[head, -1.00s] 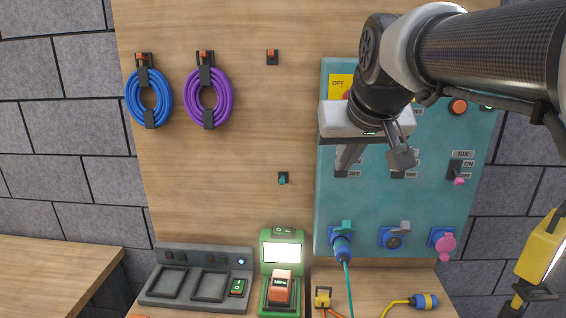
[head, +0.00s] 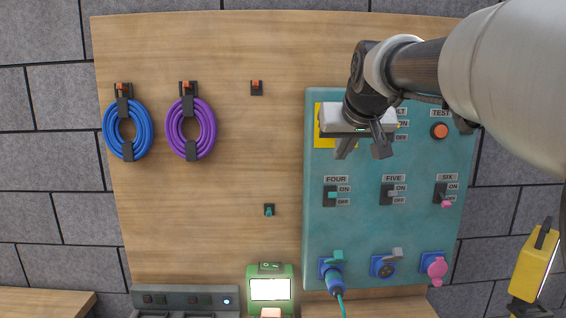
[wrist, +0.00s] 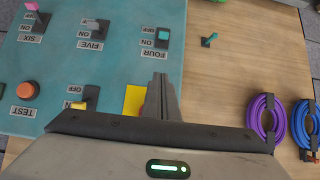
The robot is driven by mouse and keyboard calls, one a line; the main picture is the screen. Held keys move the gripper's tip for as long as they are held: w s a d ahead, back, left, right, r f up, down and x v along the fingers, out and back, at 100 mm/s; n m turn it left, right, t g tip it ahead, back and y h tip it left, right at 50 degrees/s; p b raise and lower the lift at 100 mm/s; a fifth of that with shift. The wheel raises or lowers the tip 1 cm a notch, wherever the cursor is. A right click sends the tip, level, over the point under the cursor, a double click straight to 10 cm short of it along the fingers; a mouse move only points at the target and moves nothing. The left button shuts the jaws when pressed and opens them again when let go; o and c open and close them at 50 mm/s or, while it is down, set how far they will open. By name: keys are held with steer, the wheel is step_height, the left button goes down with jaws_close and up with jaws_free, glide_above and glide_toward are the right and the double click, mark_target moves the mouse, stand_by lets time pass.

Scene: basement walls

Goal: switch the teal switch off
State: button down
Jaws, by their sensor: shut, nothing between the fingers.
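My gripper partly covers a yellow plate (head: 322,132).
FIVE (head: 388,194) has a grey lever and SIX (head: 445,202) a pink one. An orange TEST button (head: 439,131) is at upper right. Sockets sit below, one with a blue plug (head: 333,280). Blue (head: 127,130) and purple (head: 191,126) cable coils hang left.

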glide_above(331, 196)
steer(key=w, duration=0.1)
steer(key=f, duration=0.5)
steer(key=shift+d+f, duration=0.25)
steer(key=shift+f, duration=0.1)
steer(key=shift+s+f, duration=0.35)
steer(key=shift+f, duration=0.2)
steer(key=shift+s+f, duration=0.3)
steer(key=shift+f, duration=0.25)
steer(key=shift+s+f, duration=0.3)
steer(key=shift+f, duration=0.3)
steer(key=shift+f+b, duration=0.1)
steer(key=shift+b, duration=0.35)
